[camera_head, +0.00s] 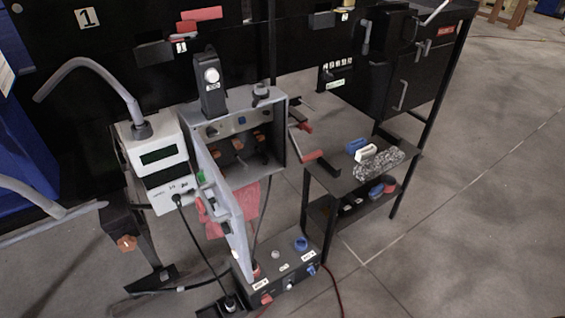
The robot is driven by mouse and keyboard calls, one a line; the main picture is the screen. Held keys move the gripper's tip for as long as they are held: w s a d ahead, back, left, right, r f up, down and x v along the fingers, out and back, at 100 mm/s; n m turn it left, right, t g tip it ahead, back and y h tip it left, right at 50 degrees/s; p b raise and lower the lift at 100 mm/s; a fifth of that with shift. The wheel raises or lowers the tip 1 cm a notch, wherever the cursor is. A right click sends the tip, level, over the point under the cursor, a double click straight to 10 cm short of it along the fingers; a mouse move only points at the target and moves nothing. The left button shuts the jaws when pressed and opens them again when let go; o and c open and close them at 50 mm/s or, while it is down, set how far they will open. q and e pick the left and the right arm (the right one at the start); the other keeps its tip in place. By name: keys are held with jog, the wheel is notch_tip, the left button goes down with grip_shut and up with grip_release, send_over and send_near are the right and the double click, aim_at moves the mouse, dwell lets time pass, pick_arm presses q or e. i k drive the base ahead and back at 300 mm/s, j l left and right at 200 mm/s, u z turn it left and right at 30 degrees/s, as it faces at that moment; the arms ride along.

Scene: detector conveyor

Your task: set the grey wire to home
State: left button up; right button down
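A thick grey wire (90,64) arches at the upper left of the head view. Its right end goes down to a dark collar on top of a white box with a dark display (163,156). Its left end hangs free over a dark background. A second grey, tube-like piece (30,193) enters from the left edge lower down; I cannot tell whether it belongs to the same wire. No label reading home is legible. Neither of my grippers can be made out in this view.
A grey open case (279,107) with orange knobs stands right of the white box. A black cable (204,246) runs down from the white box beside a black control box (284,278). A small black two-level table (327,178) stands at right.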

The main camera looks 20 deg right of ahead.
aim_at(241, 161)
jog(key=z, duration=2.8)
jog(key=i+l+z, duration=0.15)
jog(key=l+z, duration=0.25)
jog(key=i+l+z, duration=0.15)
jog(key=l+z, duration=0.25)
jog(key=i+l+z, duration=0.2)
jog(key=z, duration=0.2)
jog(key=i+l, duration=0.55)
jog(key=u, duration=0.45)
jog(key=j+u, duration=0.1)
jog(key=u, duration=0.8)
jog(key=j+u, duration=0.1)
jog(key=u, duration=0.8)
jog(key=i+j+u, duration=0.2)
jog(key=j+u, duration=0.25)
jog(key=i+j+u, duration=0.25)
jog(key=u, duration=0.15)
jog(key=i+j+u, duration=0.25)
jog(key=u, duration=0.2)
jog(key=i+j+u, duration=0.2)
jog(key=i+u, duration=0.2)
jog(key=i+j, duration=0.15)
jog(key=i, duration=0.45)
